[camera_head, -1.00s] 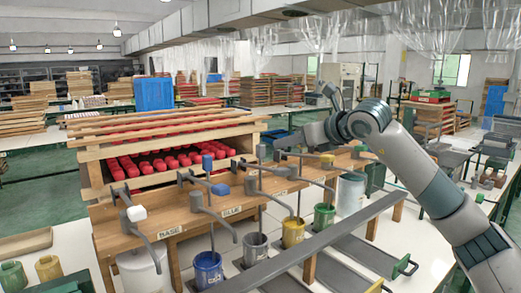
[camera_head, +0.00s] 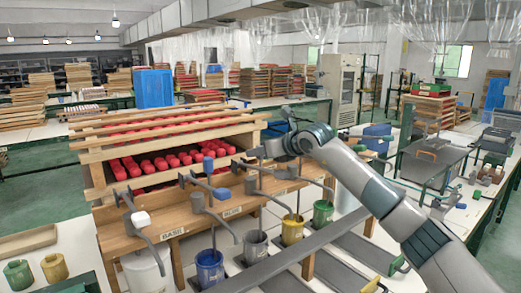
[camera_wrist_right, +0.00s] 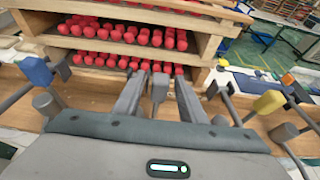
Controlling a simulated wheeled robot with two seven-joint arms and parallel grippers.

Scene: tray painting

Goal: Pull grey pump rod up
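The grey pump's handle (camera_wrist_right: 160,86) is a small grey block. In the right wrist view it stands between the two fingers of my right gripper (camera_wrist_right: 160,98), with a gap visible on either side. My right gripper is open. In the head view my right gripper (camera_head: 254,154) reaches in from the right over the bench and hides most of the handle. The grey pot (camera_head: 256,246) stands below, with the lower grey spout and rod area partly visible above it. My left gripper is not in view.
The blue pump handle (camera_wrist_right: 36,70) is left of my right gripper and the yellow one (camera_wrist_right: 269,102) is right of it. A wooden rack (camera_head: 170,115) with rows of red pieces stands close behind. Blue (camera_head: 209,272) and yellow (camera_head: 292,231) pots flank the grey pot.

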